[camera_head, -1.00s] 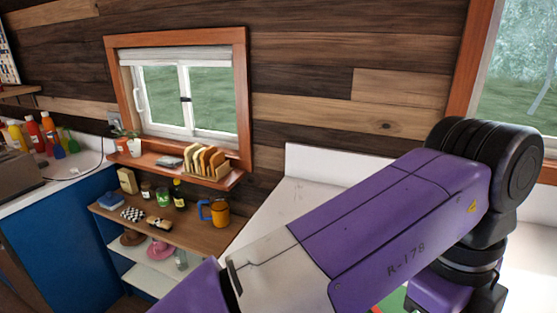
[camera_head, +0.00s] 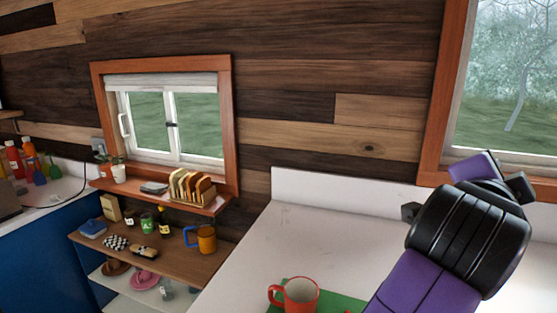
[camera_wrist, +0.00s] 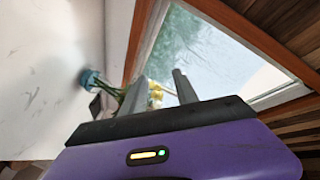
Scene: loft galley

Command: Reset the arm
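My gripper (camera_wrist: 161,88) shows in the wrist view with two grey fingers standing apart and nothing between them. The fingers point toward a window and a potted plant. In the head view my purple and black arm rises from the bottom right over the white counter (camera_head: 262,245). The fingers cannot be made out clearly there.
A red mug (camera_head: 301,295) stands on a green mat (camera_head: 345,303) close to my arm. Blue pot (camera_wrist: 89,78) with yellow flowers lies beyond my fingers. The shelf (camera_head: 190,256) holds an orange mug (camera_head: 206,239). The rack of toast (camera_head: 190,187) sits on the sill. Much of the counter is clear.

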